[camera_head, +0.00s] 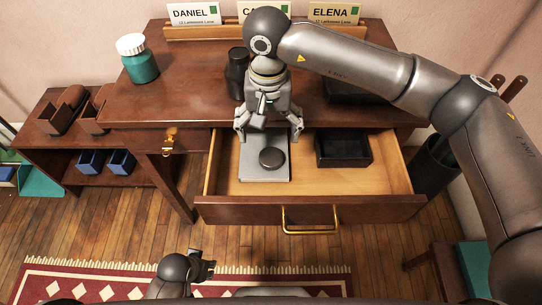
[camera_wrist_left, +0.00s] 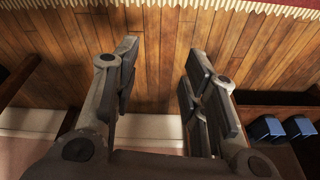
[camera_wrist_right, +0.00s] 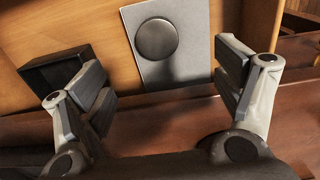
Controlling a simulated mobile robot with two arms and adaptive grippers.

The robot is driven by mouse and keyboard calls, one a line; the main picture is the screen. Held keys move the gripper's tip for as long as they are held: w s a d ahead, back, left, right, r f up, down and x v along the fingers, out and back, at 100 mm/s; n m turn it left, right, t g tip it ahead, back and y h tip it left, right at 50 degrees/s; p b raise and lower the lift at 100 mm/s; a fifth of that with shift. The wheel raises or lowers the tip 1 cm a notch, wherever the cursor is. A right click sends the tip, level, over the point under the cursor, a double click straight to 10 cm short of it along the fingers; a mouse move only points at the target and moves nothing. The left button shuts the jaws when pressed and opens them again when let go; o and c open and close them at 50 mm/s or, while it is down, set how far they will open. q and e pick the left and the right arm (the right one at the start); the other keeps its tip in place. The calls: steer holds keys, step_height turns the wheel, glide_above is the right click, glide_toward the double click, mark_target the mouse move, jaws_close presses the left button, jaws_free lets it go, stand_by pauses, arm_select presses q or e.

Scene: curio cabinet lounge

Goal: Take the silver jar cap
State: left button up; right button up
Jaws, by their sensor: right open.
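A round cap (camera_head: 271,158), dark grey in the head view and metallic grey in the right wrist view (camera_wrist_right: 157,39), lies on a grey plate (camera_head: 253,174) in the open drawer. It is the only thing seen that fits the silver jar cap. My right gripper (camera_head: 268,130) is open and empty, above the back part of the plate, with the cap in front of it and apart from its fingers. In the right wrist view the cap is beyond the fingertips (camera_wrist_right: 165,72). My left gripper (camera_wrist_left: 160,62) is open and empty, low over the floor, away from the drawer.
The drawer (camera_head: 310,213) also holds a black open box (camera_head: 343,163) on the right. On the desk stand a teal jar (camera_head: 141,67) with a white lid, a dark bottle (camera_head: 236,82) and name cards (camera_head: 194,14). The drawer's left part is bare.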

mark_target(271, 156)
step_height(271, 156, down, 4)
steer(key=f, duration=0.5)
steer(key=shift+d+f, duration=0.1)
steer(key=shift+d, duration=0.1)
arm_select(q)
steer(key=shift+w+r, duration=0.25)
steer(key=shift+r, duration=0.6)
arm_select(e)
steer(key=c, duration=1)
